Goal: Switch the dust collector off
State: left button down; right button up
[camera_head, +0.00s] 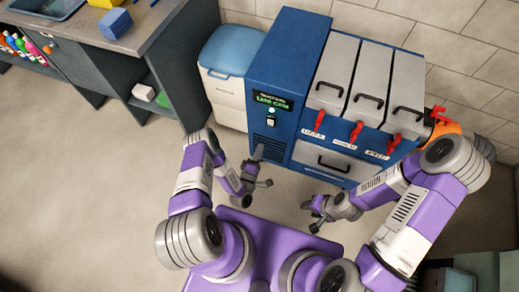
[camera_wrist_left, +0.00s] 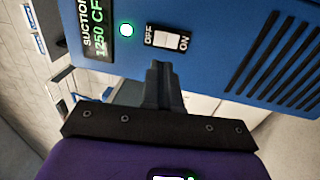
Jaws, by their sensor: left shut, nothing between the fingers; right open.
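The dust collector (camera_head: 285,80) is a tall blue cabinet with a lit green display, a glowing green lamp and a small switch (camera_head: 270,122). In the left wrist view the white switch (camera_wrist_left: 166,40) sits between the words OFF and ON, beside the lit green lamp (camera_wrist_left: 127,30) and the display (camera_wrist_left: 97,35), which reads 1250. I cannot tell which side of the switch is pressed in. My left gripper (camera_head: 259,152) is shut and empty, its fingertips (camera_wrist_left: 160,66) close to the panel by the switch; contact cannot be told. My right gripper (camera_head: 311,213) is open, low in front of the drawer.
Grey lidded bins with red levers (camera_head: 355,132) stand right of the panel, above a grey drawer (camera_head: 335,162). A white bin with a blue lid (camera_head: 232,50) stands on the left. A workbench (camera_head: 130,38) is at upper left. The floor at left is clear.

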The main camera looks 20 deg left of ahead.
aim_at(271, 122)
pick_arm(q)
jog(key=w, duration=0.3)
jog(key=w+r+b, duration=0.1)
jog(key=w, duration=0.3)
jog(key=w+b, duration=0.1)
jog(key=w, duration=0.2)
jog(key=shift+w+d+r, duration=0.15)
jog(key=shift+w+d, duration=0.05)
jog(key=shift+w, duration=0.25)
jog(key=shift+r, duration=0.1)
